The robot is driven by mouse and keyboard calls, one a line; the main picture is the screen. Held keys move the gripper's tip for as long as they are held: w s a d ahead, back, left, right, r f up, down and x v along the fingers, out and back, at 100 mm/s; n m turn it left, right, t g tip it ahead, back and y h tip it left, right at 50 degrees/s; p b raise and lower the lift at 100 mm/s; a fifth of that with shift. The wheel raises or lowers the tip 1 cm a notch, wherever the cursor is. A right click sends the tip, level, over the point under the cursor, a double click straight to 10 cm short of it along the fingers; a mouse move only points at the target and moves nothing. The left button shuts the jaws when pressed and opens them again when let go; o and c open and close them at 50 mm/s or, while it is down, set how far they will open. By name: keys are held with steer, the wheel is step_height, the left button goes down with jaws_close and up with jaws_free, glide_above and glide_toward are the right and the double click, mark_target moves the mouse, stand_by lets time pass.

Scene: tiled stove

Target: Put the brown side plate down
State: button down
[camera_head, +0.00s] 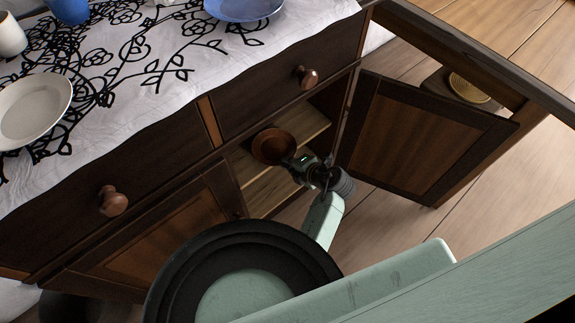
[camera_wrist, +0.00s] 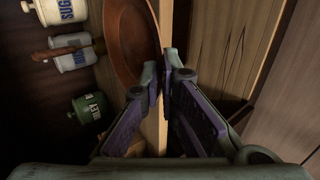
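The brown side plate (camera_head: 273,146) is at the opening of the cabinet, over the pale wooden shelf (camera_head: 266,190). In the wrist view the plate (camera_wrist: 130,38) shows as a reddish-brown disc, its near rim at my fingertips. My gripper (camera_head: 298,163) reaches in from the right and is closed on this rim. In the wrist view my gripper's fingers (camera_wrist: 161,76) stand close together on either side of the rim, and the fingertips hide part of it. I cannot tell whether the plate touches the shelf.
Several jars stand deeper inside, among them a green jar (camera_wrist: 92,107) and a white one (camera_wrist: 62,10). The open cabinet door (camera_head: 420,135) stands right of my arm. Above is a drawer with a knob (camera_head: 307,77). A cloth-covered top (camera_head: 150,65) holds dishes.

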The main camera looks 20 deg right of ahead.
stand_by(0.3)
steer(key=c, duration=2.3)
jaws_free()
steer(key=shift+f, duration=0.2)
steer(key=o, duration=0.5)
